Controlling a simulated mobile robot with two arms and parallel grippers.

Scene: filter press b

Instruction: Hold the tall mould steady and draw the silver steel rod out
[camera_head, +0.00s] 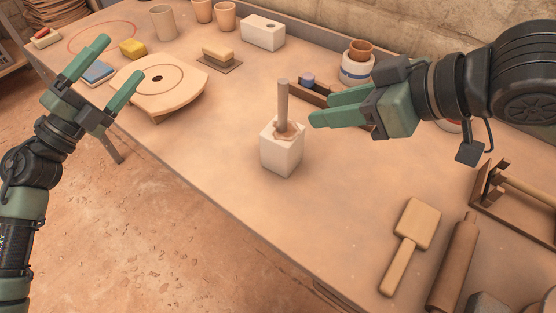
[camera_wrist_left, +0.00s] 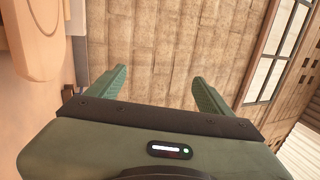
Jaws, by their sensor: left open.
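The tall mould (camera_head: 281,158) is a white, square block standing upright on the table in the head view. The silver steel rod (camera_head: 283,103) stands upright in its top, with brownish material around its foot. My right gripper (camera_head: 318,108) is to the right of the rod, its fingers pointing left towards it but apart from it. Its fingers look parted and hold nothing. My left gripper (camera_head: 121,68) is open and empty at the far left, well away from the mould. Its fingers also show in the left wrist view (camera_wrist_left: 160,88), where neither mould nor rod is visible.
Behind are a white block (camera_head: 262,32), a dark tray (camera_head: 310,93) and a banded pot (camera_head: 356,68). A mallet (camera_head: 416,222) and roller (camera_head: 455,262) lie front right.

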